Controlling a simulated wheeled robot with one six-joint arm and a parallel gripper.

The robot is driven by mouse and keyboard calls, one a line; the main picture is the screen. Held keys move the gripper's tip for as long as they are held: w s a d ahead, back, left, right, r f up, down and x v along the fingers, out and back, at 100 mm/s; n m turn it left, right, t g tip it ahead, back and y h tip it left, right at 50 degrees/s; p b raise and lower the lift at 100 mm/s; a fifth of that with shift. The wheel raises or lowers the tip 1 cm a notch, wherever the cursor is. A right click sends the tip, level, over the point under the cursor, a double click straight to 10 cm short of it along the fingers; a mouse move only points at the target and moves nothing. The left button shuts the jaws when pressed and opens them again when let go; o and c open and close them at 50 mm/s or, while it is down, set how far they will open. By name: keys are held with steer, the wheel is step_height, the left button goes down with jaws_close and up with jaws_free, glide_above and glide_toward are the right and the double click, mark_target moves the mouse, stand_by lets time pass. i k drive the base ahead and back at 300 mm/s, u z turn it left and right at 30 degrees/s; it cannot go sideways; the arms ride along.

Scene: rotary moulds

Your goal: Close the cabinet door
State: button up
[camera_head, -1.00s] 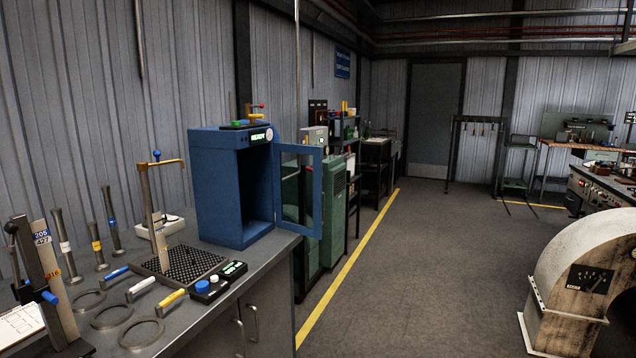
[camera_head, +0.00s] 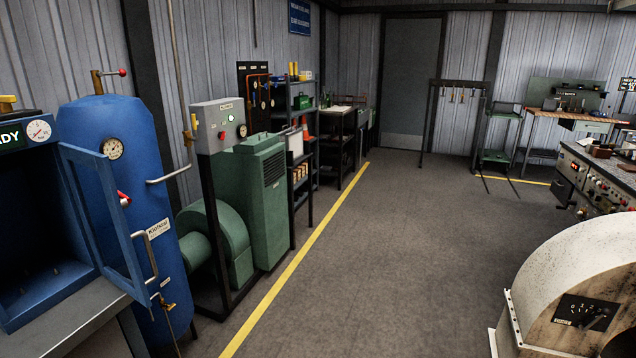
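The blue cabinet (camera_head: 30,300) stands on the grey bench at the left edge and is cut off by the frame. Its dark inside shows, and a READY display and a gauge sit above the opening. Its door (camera_head: 104,222), a blue frame around a clear pane, is hinged on the cabinet's right side and stands open, swung out over the bench end. A handle (camera_head: 146,255) is on the door's outer edge. My gripper is not in view.
A blue tank (camera_head: 120,130) stands just behind the door. A green machine (camera_head: 262,200) and a grey control box are beyond it. A pale curved machine housing (camera_head: 580,270) is at the lower right. The floor (camera_head: 400,260) between is clear, with a yellow line.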

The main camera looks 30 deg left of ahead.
mark_target(69, 154)
steer(key=i, duration=2.85)
steer(key=u, duration=3.8)
steer(key=k, duration=0.55)
steer(key=z, duration=0.25)
steer(key=i, duration=1.15)
steer(key=u, duration=0.8)
